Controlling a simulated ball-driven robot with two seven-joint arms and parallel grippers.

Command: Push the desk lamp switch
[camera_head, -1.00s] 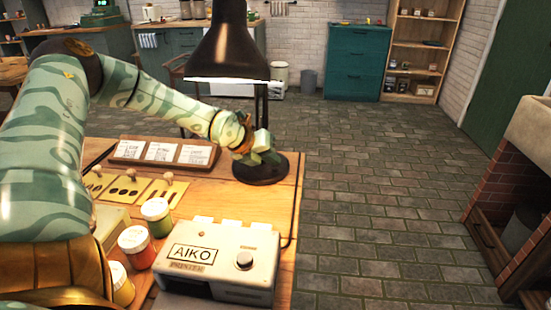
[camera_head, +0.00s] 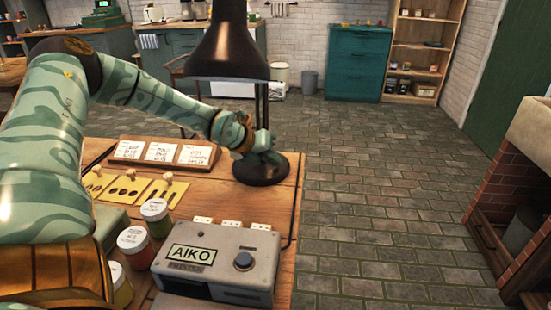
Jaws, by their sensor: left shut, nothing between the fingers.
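The desk lamp has a dark shade (camera_head: 228,45), a thin post and a round dark base (camera_head: 262,172) on the wooden table near its right edge. The lamp is unlit. My left gripper (camera_head: 270,157) is shut and empty, its fingers low over the lamp base, beside the post. The gripper hides the part of the base where a switch could be, so I cannot see the switch or tell whether the fingers touch it. My right gripper is not in view.
A grey AIKO printer (camera_head: 217,262) stands at the table's front. Paint jars (camera_head: 155,218) and yellow cards (camera_head: 128,187) lie left of it. A wooden holder with white cards (camera_head: 163,153) is behind them. The wooden table (camera_head: 205,205) has bare room before the lamp base.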

